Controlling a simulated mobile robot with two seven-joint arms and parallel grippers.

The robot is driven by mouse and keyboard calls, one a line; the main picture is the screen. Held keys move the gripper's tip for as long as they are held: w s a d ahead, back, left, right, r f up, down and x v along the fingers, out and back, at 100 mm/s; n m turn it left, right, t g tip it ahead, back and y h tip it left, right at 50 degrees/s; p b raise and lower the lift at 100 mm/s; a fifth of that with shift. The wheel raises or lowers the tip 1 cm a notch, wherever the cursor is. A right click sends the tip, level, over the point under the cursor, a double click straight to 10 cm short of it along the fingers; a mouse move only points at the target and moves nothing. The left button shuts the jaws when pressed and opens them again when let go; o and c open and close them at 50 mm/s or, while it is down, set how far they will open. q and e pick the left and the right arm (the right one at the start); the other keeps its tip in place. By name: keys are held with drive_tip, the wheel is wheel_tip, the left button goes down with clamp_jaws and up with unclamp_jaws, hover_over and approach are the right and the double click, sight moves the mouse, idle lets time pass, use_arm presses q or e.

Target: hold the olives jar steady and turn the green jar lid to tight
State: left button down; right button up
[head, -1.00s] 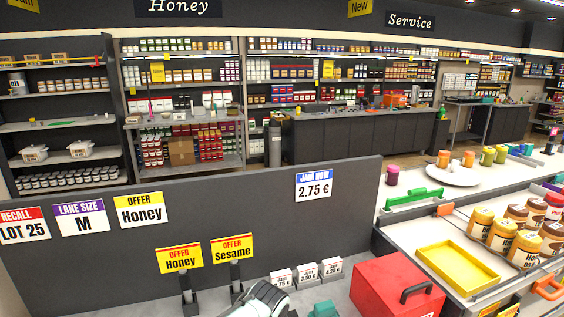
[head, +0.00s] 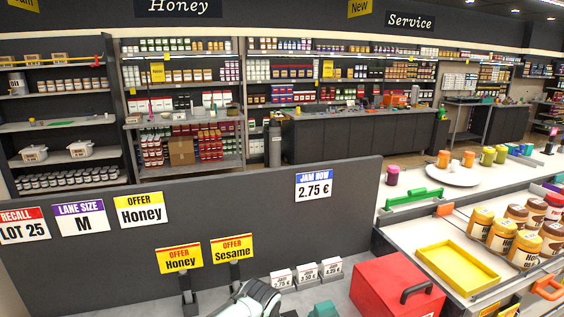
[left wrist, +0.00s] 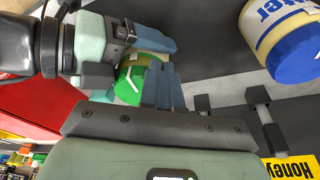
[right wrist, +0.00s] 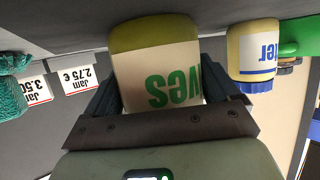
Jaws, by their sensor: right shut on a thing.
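The olives jar (right wrist: 155,78), with a cream label and green letters, appears upside down in the right wrist view. My right gripper (right wrist: 165,100) is shut on its sides. The jar's lid end is hidden there behind the gripper. In the left wrist view the round green lid (left wrist: 128,82) shows beside the right gripper's blue-grey fingertip. My left gripper (left wrist: 163,86) has its blue-grey fingers close together at the lid's right edge. Whether they touch the lid or are fully shut I cannot tell. Neither gripper shows in the head view.
A jar with a blue lid (right wrist: 252,70) stands near the olives jar. A red box (head: 397,287) and small jam price cards (head: 307,273) are on the counter. A teal object (head: 325,309) lies before them. A dark partition (head: 200,215) stands behind.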

use_arm(q)
drive_tip(key=shift+a, duration=0.1)
use_arm(e)
drive_tip(key=shift+s+f, duration=0.1)
drive_tip(key=shift+f, duration=0.05)
use_arm(q)
wheel_tip(320, 180, up, 6)
drive_tip(key=shift+s, duration=0.3)
idle(0.3)
use_arm(e)
drive_tip(key=o, duration=1.2)
drive_tip(key=shift+c, duration=0.2)
